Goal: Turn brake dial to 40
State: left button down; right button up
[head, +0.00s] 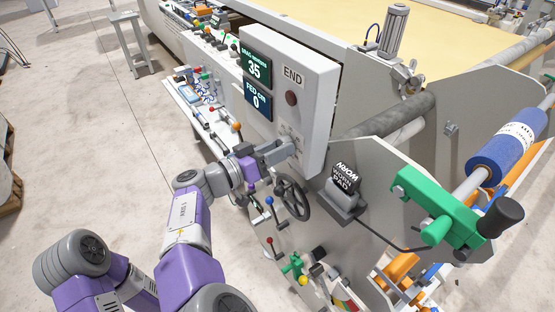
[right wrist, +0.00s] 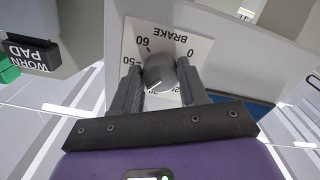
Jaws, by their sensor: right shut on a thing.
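The brake dial (right wrist: 159,74) is a round grey knob on a white scale plate (right wrist: 192,52) marked BRAKE, seen upside down in the right wrist view. My right gripper (right wrist: 160,84) is shut on the knob, one finger on each side. A white line on the knob points to the lower left, below the 50 mark. The lower numbers are partly hidden by the fingers and gripper body. In the head view my right gripper (head: 292,147) reaches the front of the grey control box (head: 315,75). The drag display (head: 255,66) reads 35 newtons. My left gripper is out of view.
A black handwheel (head: 293,198) and several coloured levers sit below my right gripper. A WORN PAD block (head: 345,180) stands to the right, with a green bracket (head: 435,205) and a blue roll (head: 505,142) beyond. The floor at left is mostly clear.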

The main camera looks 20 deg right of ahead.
jog(key=shift+m+b, duration=1)
jog(key=shift+b, duration=0.15)
jog(key=o, duration=1.1)
jog(key=shift+c, duration=0.2)
jog(key=p+v, duration=0.1)
jog(key=v, duration=0.6)
jog(key=shift+a+p, duration=0.3)
